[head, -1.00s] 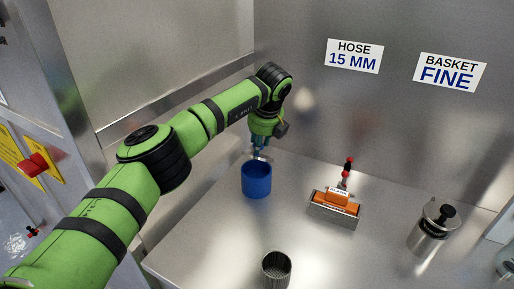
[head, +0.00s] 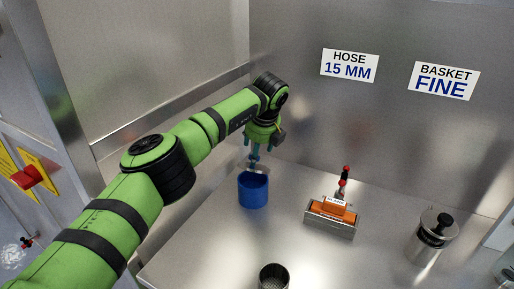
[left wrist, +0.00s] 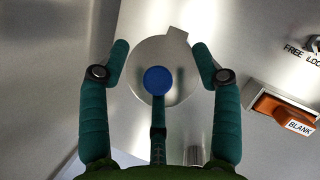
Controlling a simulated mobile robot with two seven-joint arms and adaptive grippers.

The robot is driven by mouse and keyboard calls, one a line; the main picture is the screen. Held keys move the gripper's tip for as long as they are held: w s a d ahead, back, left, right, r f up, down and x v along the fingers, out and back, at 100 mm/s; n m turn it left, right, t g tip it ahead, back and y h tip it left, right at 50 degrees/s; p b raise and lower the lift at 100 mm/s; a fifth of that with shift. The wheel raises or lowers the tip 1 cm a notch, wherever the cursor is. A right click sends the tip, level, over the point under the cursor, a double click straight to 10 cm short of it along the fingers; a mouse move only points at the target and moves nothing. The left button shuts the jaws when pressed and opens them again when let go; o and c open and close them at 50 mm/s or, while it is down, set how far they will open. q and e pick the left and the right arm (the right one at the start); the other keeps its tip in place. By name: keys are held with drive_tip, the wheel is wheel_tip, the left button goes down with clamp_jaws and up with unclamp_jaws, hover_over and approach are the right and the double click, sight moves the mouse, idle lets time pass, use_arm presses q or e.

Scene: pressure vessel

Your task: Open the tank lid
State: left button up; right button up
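A blue cylindrical vessel (head: 253,193) stands upright on the steel worktop, below my left gripper (head: 256,157). In the left wrist view a round metal lid (left wrist: 181,62) with a small tab at its edge fills the middle, and a round blue knob (left wrist: 158,80) shows in front of it. My left gripper (left wrist: 158,72) is open: its two outer fingers are spread on either side of the lid, and a middle finger reaches up to the knob. Whether that finger touches the knob, I cannot tell. My right gripper is not in view.
To the right is an orange block (head: 334,209) in a metal holder, with a red-tipped lever (head: 344,180) behind. A steel canister with a black knob (head: 431,240) stands further right. An open metal cup (head: 273,278) is at the front. Steel walls enclose the left and back.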

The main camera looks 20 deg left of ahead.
use_arm(q)
drive_tip(key=shift+d, duration=0.1)
drive_tip(key=v, duration=1.2)
drive_tip(key=shift+r, duration=0.1)
